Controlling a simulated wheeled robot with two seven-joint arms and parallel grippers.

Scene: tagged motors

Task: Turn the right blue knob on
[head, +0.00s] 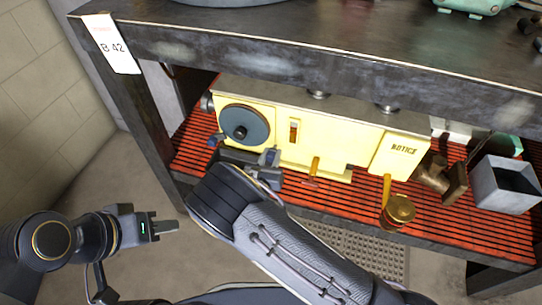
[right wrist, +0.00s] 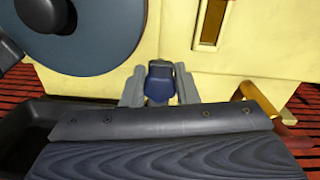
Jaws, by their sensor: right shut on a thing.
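The yellow machine (head: 345,142) sits on the red slatted shelf under the dark bench, with a large blue-grey wheel (head: 257,124) on its left part. A small dark blue knob (right wrist: 159,82) is on its lower front, just below and right of the wheel (right wrist: 85,58) in the right wrist view. My right gripper (right wrist: 159,88) is shut on this knob, one grey finger on each side. In the head view my right gripper (head: 269,158) is at the machine's lower front, partly hidden by my own arm. My left gripper (head: 166,227) is over the floor, away from the machine; its finger gap is unclear.
A brass cup-like part (head: 398,210), a brown metal part (head: 437,177) and an open grey box (head: 507,183) stand on the shelf (head: 353,203) at the right. The bench leg (head: 135,95) with a B 42 label stands at the left. Open floor lies in front.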

